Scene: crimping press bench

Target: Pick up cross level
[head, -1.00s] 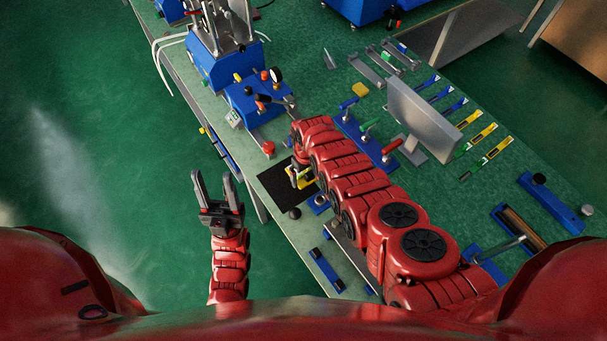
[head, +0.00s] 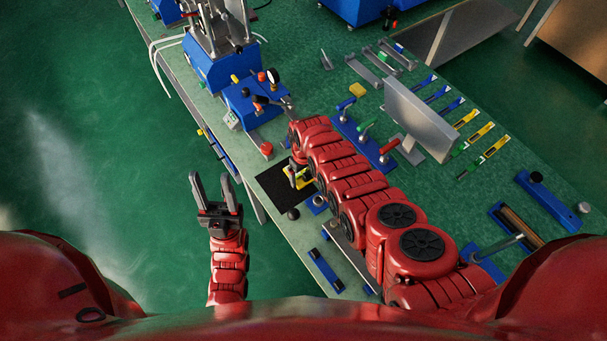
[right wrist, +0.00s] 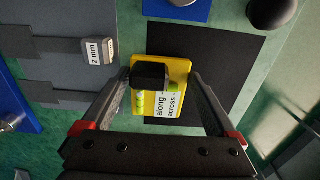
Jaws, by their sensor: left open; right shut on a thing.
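The cross level is a yellow block (right wrist: 182,68) with a black knob, green vials and a white label reading "along" and "across". In the right wrist view it lies over the black mat (right wrist: 225,75), and my right gripper (right wrist: 162,77) has a finger at each side, shut on it. I cannot tell whether it is lifted off the mat. In the head view the level (head: 305,182) is partly hidden by my right gripper (head: 297,170). My left gripper (head: 212,180) is open and empty, over the floor left of the bench edge.
A blue press (head: 222,72) with a gauge stands at the back left. A grey panel (head: 418,118) rises right of my right arm. A grey block marked "2 mm" (right wrist: 96,51) lies left of the mat. A dark round knob (head: 293,214) stands by the bench edge.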

